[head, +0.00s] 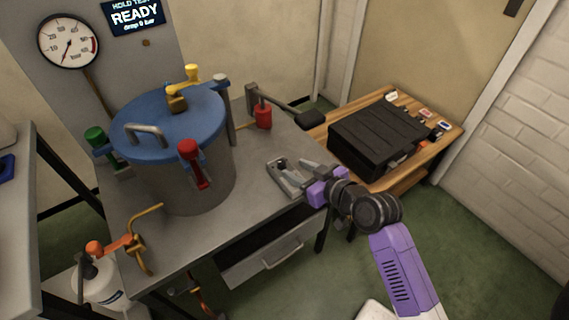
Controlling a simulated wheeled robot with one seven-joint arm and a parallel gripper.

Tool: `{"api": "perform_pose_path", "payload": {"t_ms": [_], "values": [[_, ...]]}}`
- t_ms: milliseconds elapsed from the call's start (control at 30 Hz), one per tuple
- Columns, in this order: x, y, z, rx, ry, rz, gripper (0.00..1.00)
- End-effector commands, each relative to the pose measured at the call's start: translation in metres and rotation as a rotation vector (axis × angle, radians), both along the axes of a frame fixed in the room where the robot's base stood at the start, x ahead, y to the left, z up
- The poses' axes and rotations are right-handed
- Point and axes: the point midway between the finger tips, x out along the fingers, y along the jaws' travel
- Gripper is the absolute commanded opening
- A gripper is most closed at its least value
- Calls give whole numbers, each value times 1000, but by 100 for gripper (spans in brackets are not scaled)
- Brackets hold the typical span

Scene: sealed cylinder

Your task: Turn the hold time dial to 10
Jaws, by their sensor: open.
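No dial marked hold time can be made out in the head view. A round white pressure gauge (68,41) with a red band hangs on the grey back panel. A dark display (134,15) beside it reads "HOLD TEST READY", with a smaller line below. A grey cylinder (190,185) with a blue lid (165,118) stands on the grey bench. My gripper (282,174) is open and empty over the bench's right part, to the right of the cylinder and apart from it.
Yellow, red and green clamps (193,160) ring the lid. A red hand pump (263,115) with a black-ended lever stands behind my gripper. The bench drawer (268,258) is open. A black case (378,138) lies on a wooden table. An orange-brass valve fitting (135,243) sits at the bench's front left.

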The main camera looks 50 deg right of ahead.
Motion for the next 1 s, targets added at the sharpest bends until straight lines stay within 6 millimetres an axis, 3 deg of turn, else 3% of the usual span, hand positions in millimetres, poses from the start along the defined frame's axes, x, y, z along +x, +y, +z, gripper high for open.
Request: {"api": "perform_pose_path", "payload": {"t_ms": [200,400,767,1000], "values": [[32,-7,-14,0,-2,0,44],[51,-12,-21,0,-2,-2,44],[56,-12,-23,0,-2,-1,44],[56,-12,-23,0,-2,-1,0]]}}
